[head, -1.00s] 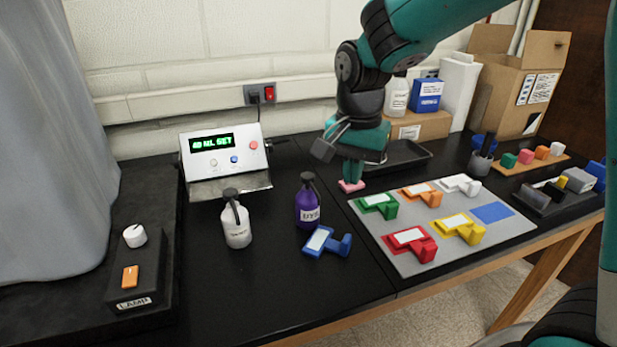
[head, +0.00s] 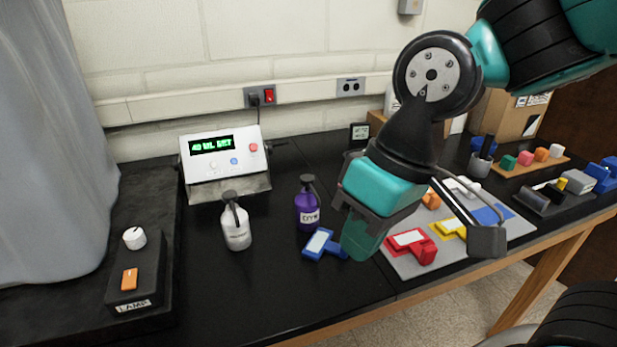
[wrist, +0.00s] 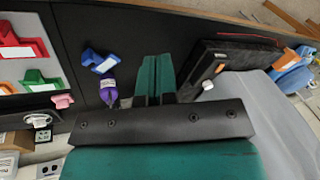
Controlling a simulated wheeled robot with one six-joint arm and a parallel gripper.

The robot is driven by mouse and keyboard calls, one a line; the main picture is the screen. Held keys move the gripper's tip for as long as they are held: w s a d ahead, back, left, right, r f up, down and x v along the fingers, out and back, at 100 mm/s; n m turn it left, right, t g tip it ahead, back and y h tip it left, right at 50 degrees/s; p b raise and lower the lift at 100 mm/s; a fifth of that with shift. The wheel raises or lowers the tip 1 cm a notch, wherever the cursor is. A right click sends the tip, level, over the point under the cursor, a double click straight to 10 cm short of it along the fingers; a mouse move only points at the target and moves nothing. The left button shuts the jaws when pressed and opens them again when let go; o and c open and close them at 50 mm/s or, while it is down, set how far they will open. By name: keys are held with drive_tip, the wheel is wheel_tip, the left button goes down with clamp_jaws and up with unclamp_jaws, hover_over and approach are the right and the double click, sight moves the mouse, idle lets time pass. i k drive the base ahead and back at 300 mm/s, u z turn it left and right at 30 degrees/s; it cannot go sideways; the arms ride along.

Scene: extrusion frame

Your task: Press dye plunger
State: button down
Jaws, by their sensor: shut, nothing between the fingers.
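The purple dye bottle (head: 308,212) stands upright on the black bench, with a dark pump plunger (head: 307,182) on top. It also shows in the wrist view (wrist: 108,85), left of my fingers. My gripper (head: 356,248) is shut and empty, angled down, to the right of the bottle and apart from it. Its green fingers also show in the wrist view (wrist: 155,75). My gripper partly covers the blue clamp-shaped piece (head: 322,242) in front of the bottle.
A white pump bottle (head: 236,225) stands left of the dye bottle. The display box (head: 220,155) is behind, reading about 40 ML. A grey mat (head: 396,262) with coloured pieces lies right. The lamp switch box (head: 137,270) is at left.

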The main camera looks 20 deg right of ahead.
sight(307, 180)
drive_tip(key=k, duration=1.35)
drive_tip(key=u, duration=0.25)
drive_tip(key=i, duration=0.25)
drive_tip(key=u, duration=0.9)
drive_tip(key=i, duration=1.2)
drive_tip(key=z, duration=0.95)
drive_tip(key=i, duration=0.25)
drive_tip(key=z, duration=0.25)
